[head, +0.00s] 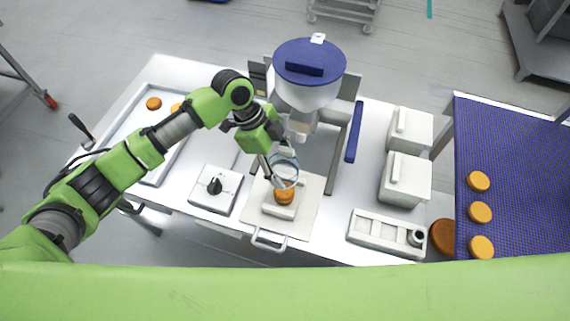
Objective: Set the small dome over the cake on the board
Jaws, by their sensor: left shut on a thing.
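My left gripper (270,172) is shut on the small dome (287,163), a clear, pale bluish cover. It holds the dome tilted, just above and behind the cake in the picture. The cake (284,197) is a small orange-brown round on a pale raised block on the board (307,217). The board is a light square plate with a handle at its front edge. The dome's lower rim shows close to the top of the cake; I cannot tell whether they touch. My right gripper is not in view.
A machine with a blue-lidded hopper (309,62) stands right behind the board. A knob box (214,189) is to the left, and white boxes (405,178) and a long tray (386,233) are to the right. A blue conveyor (520,190) carries orange rounds.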

